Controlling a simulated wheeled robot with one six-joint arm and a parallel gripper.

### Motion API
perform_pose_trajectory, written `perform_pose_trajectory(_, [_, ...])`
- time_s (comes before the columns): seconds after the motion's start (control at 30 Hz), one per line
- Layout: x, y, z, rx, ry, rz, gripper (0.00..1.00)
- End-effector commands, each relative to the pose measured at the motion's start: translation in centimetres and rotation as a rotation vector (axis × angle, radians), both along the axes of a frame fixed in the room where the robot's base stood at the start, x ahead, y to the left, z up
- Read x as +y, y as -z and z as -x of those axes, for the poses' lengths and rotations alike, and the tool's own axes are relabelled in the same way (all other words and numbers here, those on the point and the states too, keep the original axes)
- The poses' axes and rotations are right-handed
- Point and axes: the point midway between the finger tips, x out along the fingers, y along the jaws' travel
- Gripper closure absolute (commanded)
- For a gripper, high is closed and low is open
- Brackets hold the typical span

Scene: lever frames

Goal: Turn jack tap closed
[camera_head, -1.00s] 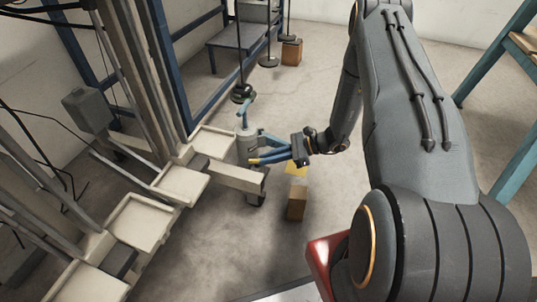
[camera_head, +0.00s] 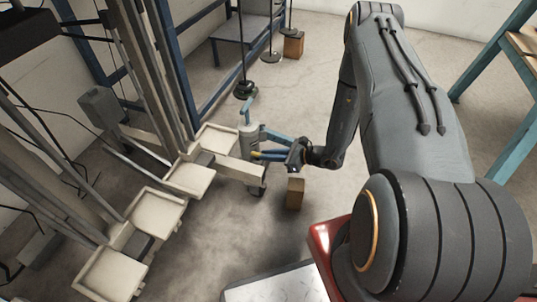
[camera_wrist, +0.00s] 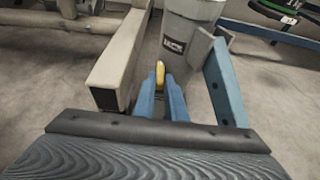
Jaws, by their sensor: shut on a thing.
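The jack (camera_head: 251,142) is a grey cylinder with blue bars, standing beside the stepped trays; it fills the top of the wrist view (camera_wrist: 190,42). The tap (camera_wrist: 160,73) is a small yellow piece low on the jack. My gripper (camera_wrist: 161,85) has two blue fingers, closed around the yellow tap from both sides. In the head view my gripper (camera_head: 262,154) reaches the jack from the right, at low height. The fingertips partly hide the tap, so its exact angle cannot be told. A blue bar (camera_wrist: 225,82) of the jack runs close to the right of the fingers.
A pale beam (camera_wrist: 120,62) lies just left of my fingers. Pale trays (camera_head: 190,178) step down at left. A brown block (camera_head: 295,193) stands on the floor below my wrist. A blue-legged table (camera_head: 493,65) is at far right. The floor behind the jack is mostly open.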

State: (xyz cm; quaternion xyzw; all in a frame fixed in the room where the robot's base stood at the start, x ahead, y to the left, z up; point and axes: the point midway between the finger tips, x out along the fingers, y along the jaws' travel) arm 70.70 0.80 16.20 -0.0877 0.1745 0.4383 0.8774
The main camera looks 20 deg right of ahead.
Motion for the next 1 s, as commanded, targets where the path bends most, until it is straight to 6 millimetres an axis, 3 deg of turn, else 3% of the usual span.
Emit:
perform_pose_trajectory(0.13, [0.0,0.0,0.1,0.002,0.001,-0.002,1.0])
perform_pose_trajectory(0.17, [0.0,0.0,0.1,0.002,0.001,-0.002,0.87])
perform_pose_trajectory(0.2, [0.0,0.0,0.1,0.002,0.001,-0.002,0.81])
perform_pose_trajectory(0.57, [-0.3,-0.2,0.3,0.001,-0.001,-0.001,0.81])
perform_pose_trajectory(1.0, [-5.0,-2.7,3.8,0.002,0.002,-0.001,0.81])
